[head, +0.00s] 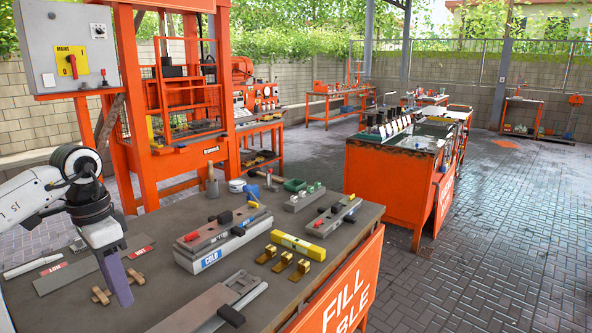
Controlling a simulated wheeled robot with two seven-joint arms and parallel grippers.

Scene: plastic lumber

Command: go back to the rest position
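My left arm comes in from the left, and my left gripper (122,296) points down over the near left part of the grey-topped orange table (150,306). Its purple-grey finger shows edge-on, so I cannot tell if it is open or shut. A small brown wooden piece (101,296) lies beside the fingertip; I cannot tell whether they touch. My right gripper is not in view.
On the table are a mould marked COLD (212,257), a yellow bar (298,246), brass pieces (284,262), a second long mould (334,217) and red-labelled plates (66,277). An orange press (124,100) stands behind. Paved floor (480,260) is clear at right.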

